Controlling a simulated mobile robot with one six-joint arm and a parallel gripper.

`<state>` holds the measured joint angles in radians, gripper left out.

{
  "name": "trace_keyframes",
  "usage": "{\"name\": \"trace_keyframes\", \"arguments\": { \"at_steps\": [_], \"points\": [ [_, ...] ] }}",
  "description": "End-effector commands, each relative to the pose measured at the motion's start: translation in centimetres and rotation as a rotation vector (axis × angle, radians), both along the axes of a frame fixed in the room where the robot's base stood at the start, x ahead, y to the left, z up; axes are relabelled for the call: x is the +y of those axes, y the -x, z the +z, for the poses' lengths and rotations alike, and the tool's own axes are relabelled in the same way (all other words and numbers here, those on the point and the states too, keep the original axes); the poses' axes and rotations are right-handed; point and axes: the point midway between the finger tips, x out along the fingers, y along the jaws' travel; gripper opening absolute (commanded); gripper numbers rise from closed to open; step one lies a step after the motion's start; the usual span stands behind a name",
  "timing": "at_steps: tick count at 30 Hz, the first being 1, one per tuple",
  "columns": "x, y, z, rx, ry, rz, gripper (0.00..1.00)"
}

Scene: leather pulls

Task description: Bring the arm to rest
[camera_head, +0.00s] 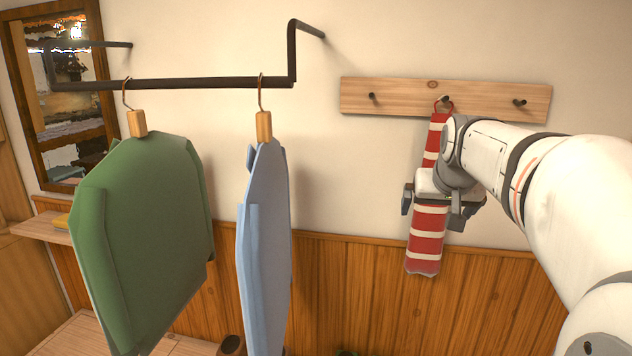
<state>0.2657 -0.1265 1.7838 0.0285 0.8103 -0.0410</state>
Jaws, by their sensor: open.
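My arm reaches in from the right edge, and my gripper (431,208) is at its end, in front of the wall. The gripper is open. A red and white striped cloth (426,250) hangs by a red loop from the middle peg of a wooden peg board (390,99). The gripper and wrist cover the middle of the cloth in this view. I cannot tell whether the fingers touch the cloth.
A dark metal rail (200,84) at the left holds a green garment (150,235) and a blue garment (265,230) on hangers. A framed mirror or picture (65,100) and a small wooden shelf (45,228) are farther left. The wall between the blue garment and the cloth is clear.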

Motion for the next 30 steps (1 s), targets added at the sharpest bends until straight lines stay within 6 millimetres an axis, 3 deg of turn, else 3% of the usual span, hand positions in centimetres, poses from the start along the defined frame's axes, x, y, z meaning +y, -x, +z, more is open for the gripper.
{"name": "trace_keyframes", "arguments": {
  "at_steps": [3, 6, 12, 15, 19, 30],
  "points": [
    [4.7, 5.4, -5.0, 0.111, -0.024, 0.069, 1.00],
    [7.8, 10.5, -9.5, 0.208, -0.038, 0.123, 1.00],
    [11.4, 19.1, -16.6, 0.363, -0.045, 0.205, 1.00],
    [12.0, 21.6, -18.5, 0.405, -0.045, 0.226, 1.00],
    [12.3, 22.9, -19.6, 0.429, -0.045, 0.234, 1.00],
    [12.3, 23.0, -19.6, 0.430, -0.046, 0.234, 1.00]
  ]
}}
